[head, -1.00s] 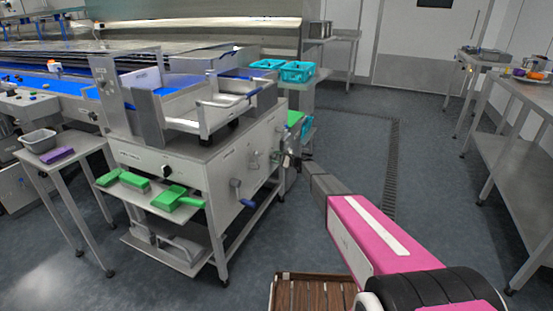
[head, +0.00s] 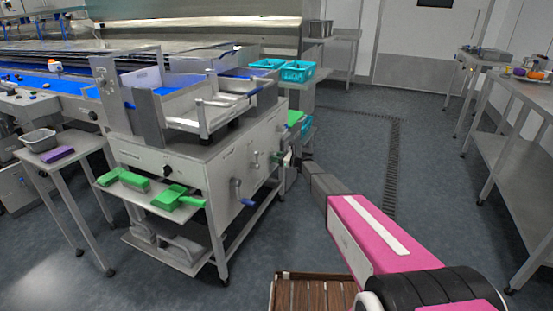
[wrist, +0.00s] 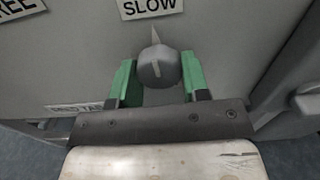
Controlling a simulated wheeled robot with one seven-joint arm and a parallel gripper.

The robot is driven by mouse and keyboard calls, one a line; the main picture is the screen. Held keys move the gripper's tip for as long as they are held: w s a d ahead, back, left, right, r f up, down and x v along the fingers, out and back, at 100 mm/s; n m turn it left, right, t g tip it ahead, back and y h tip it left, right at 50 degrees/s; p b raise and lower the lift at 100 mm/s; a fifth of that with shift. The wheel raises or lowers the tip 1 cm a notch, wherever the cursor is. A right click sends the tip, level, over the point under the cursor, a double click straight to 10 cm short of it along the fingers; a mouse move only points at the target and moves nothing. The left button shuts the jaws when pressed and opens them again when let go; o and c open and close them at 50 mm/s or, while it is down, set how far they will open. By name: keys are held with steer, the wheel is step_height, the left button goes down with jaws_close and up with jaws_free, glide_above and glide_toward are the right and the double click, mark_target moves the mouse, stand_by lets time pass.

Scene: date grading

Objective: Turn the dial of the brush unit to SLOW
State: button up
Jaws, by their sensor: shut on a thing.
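The dial (wrist: 157,66) is a round grey knob on the grey side panel of the brush unit (wrist: 75,70). It sits just below the SLOW label (wrist: 150,7) in the wrist view. A pale pointed mark at the knob's top points up toward that label. My gripper (wrist: 157,80) is shut on the dial, one green finger on each side. In the head view my gripper (head: 290,160) is at the right side of the brush unit (head: 225,170), and the dial cannot be made out there.
A label reading FREE (wrist: 18,8) is at the upper left in the wrist view, and a partly covered one (wrist: 75,107) lower left. A crank with a blue handle (head: 247,202) sticks out of the panel. A slatted wooden crate (head: 312,292) is near me.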

steer(key=shift+f+m, duration=0.1)
steer(key=shift+m, duration=0.3)
steer(key=o, duration=0.9)
steer(key=v, duration=1)
steer(key=shift+s+d, duration=0.15)
steer(key=shift+d, duration=0.25)
